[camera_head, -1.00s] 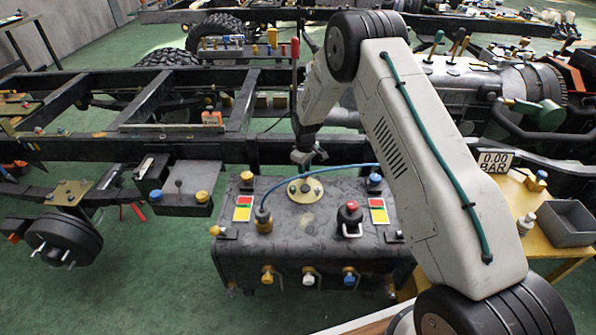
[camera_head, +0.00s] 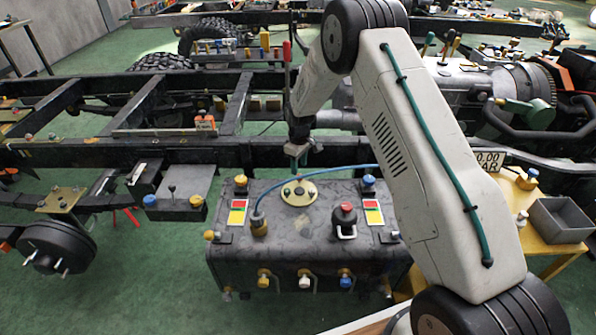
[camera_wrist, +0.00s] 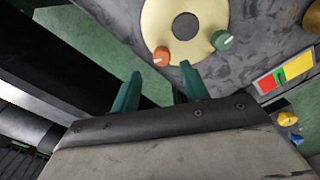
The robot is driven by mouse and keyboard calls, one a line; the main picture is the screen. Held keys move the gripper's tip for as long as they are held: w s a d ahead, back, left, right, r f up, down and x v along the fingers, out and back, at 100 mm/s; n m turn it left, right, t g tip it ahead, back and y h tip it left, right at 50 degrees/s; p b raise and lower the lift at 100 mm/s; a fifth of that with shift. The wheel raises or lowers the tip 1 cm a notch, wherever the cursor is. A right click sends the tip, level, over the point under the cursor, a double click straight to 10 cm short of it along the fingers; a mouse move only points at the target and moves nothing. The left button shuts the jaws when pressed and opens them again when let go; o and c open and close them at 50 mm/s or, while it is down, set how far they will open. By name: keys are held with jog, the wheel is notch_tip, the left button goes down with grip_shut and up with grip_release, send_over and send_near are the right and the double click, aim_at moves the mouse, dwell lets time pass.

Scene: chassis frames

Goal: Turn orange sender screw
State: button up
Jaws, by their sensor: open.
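The orange sender screw (camera_wrist: 161,56) sits on the rim of a cream round sender plate (camera_wrist: 160,22) in the wrist view. A green screw (camera_wrist: 223,40) sits on the same rim to its right. The plate also shows on top of the dark tank (camera_head: 270,265) in the head view, where the screw colours are too small to tell. My gripper (camera_wrist: 160,71) has its two teal fingers apart and nothing between them. In the picture the orange screw is just beyond the fingertips, between their lines. In the head view my gripper (camera_head: 297,165) points down just behind the plate.
A red-topped black cap (camera_head: 345,217) stands right of the plate. Red-yellow-green labels (camera_wrist: 285,72) lie on the tank. A dark chassis rail (camera_head: 210,152) runs behind.

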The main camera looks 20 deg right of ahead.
aim_at(299, 175)
jog(key=shift+d+r, duration=0.1)
jog(key=shift+r, duration=1.8)
jog(key=shift+s+f+n, duration=0.1)
jog(key=shift+s+n, duration=0.15)
jog(key=shift+n, duration=0.05)
notch_tip(299, 175, down, 8)
jog(key=shift+r, duration=0.15)
grip_shut()
